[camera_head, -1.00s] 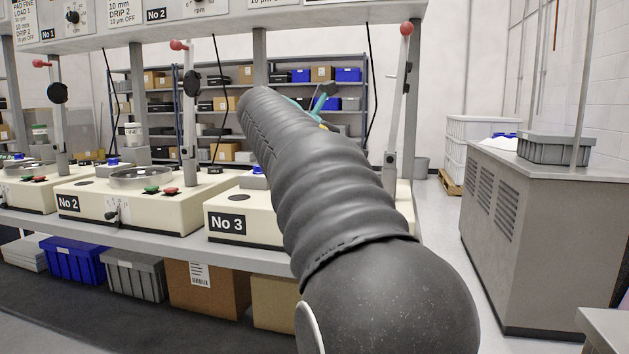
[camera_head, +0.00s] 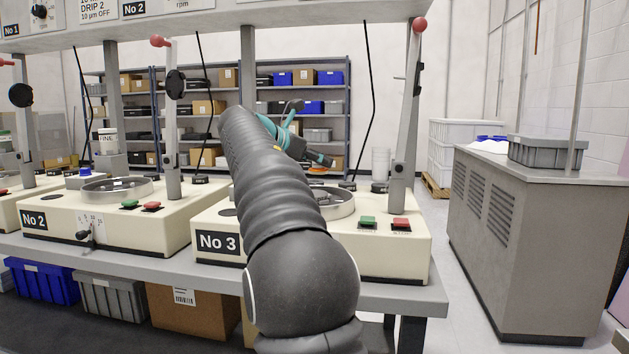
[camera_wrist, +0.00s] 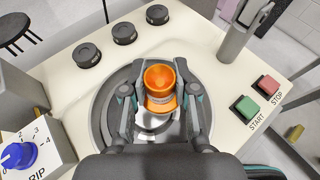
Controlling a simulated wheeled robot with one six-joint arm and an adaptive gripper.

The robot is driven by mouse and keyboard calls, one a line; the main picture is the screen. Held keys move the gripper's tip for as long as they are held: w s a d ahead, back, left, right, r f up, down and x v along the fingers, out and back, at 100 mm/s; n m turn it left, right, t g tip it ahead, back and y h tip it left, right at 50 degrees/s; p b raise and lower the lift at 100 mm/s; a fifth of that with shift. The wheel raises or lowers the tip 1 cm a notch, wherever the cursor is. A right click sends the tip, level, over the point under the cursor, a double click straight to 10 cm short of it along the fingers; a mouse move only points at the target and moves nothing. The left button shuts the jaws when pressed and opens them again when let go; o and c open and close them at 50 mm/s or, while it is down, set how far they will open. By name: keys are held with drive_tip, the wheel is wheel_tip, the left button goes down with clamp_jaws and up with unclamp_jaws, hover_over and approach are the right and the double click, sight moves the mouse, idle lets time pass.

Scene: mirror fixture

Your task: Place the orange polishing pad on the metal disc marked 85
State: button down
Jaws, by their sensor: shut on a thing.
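In the wrist view, my gripper (camera_wrist: 160,95) is shut on the orange polishing pad (camera_wrist: 160,77), a round orange piece with a paler band lower down. It is over the round metal plate (camera_wrist: 112,90) of a machine. I cannot tell the gap below it. In the head view, my gripper (camera_head: 318,158) is above the No 3 machine (camera_head: 385,250), with a sliver of orange (camera_head: 317,168) under it. Three dark round discs (camera_wrist: 124,33) sit along the machine's far edge. Their markings are too small to read, and I cannot make out an 85 anywhere.
A metal post (camera_wrist: 236,38) stands right of the plate. Green START (camera_wrist: 244,107) and red STOP (camera_wrist: 267,86) buttons are on the right, and a blue knob (camera_wrist: 18,155) is at lower left. The No 2 machine (camera_head: 120,215) stands to the left. A grey cabinet (camera_head: 520,240) is across the aisle.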

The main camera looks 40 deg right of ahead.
sight(315, 193)
drive_tip(key=shift+w+d+f, duration=0.25)
drive_tip(key=shift+w+f, duration=0.25)
drive_tip(key=shift+w, duration=0.35)
drive_tip(key=shift+w+f, duration=0.1)
drive_tip(key=shift+f, duration=0.15)
drive_tip(key=shift+f+b, duration=0.75)
drive_tip(key=shift+f, duration=1.1)
drive_tip(key=c, duration=0.9)
unclamp_jaws()
drive_tip(key=shift+f, duration=0.15)
drive_tip(key=shift+a+r, duration=0.1)
drive_tip(key=shift+r, duration=0.15)
drive_tip(key=p+v, duration=0.1)
drive_tip(key=v, duration=1)
drive_tip(key=shift+a+r, duration=0.1)
drive_tip(key=shift+a, duration=0.3)
